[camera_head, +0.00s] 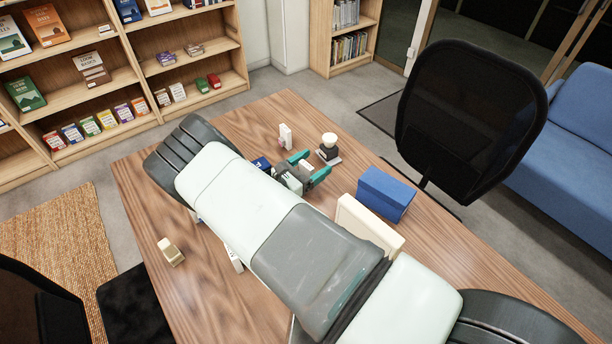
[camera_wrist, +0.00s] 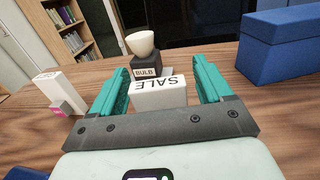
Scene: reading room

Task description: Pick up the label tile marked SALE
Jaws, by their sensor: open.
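In the head view, the white tile (camera_head: 306,167) shows small between the fingers of my gripper (camera_head: 309,166), low over the desk. My gripper is open. The tile's lower part is hidden behind the gripper's dark crossbar in the wrist view.
Just beyond the tile stands a dark block labelled BULB (camera_wrist: 146,70) with a cream cup-like top. A white piece with a pink part (camera_wrist: 60,92) is to the left. A blue box (camera_head: 383,193) is to the right. My arm covers much of the wooden desk (camera_head: 240,123).

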